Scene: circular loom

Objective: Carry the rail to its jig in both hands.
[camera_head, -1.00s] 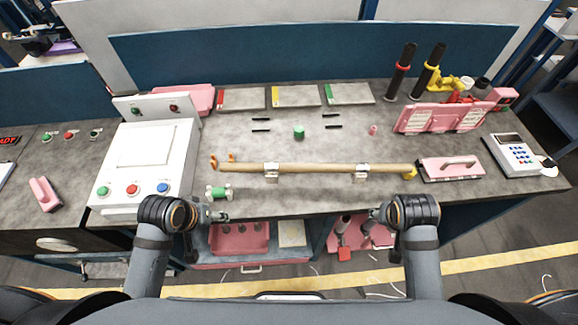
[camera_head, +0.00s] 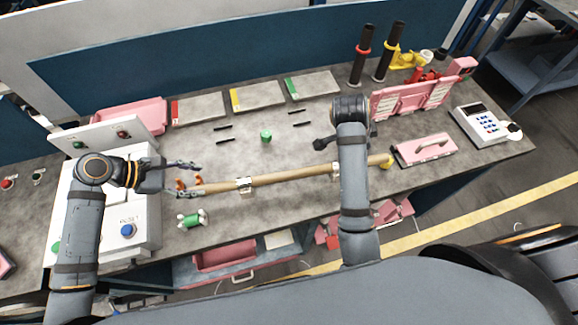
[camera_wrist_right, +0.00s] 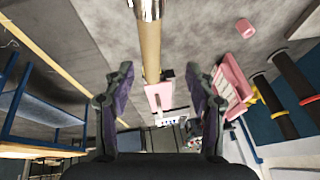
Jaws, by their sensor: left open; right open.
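The rail (camera_head: 285,176) is a long tan rod lying across the bench on two metal brackets (camera_head: 244,184), with orange prongs at its left end and a yellow right end. My left gripper (camera_head: 192,178) is open beside the orange-pronged end, and I cannot tell whether it touches. My right arm crosses in front of the rail's right half, and its gripper is mostly hidden in the head view. In the right wrist view, my right gripper (camera_wrist_right: 158,78) is open, with the rail (camera_wrist_right: 150,45) showing between its fingers, not gripped. I cannot identify the jig surely; short black bars (camera_head: 226,141) lie behind the rail.
A green cylinder (camera_head: 266,136) stands behind the rail, and a green-and-white piece (camera_head: 193,219) lies in front of its left end. The white control box (camera_head: 143,225) is under my left arm.

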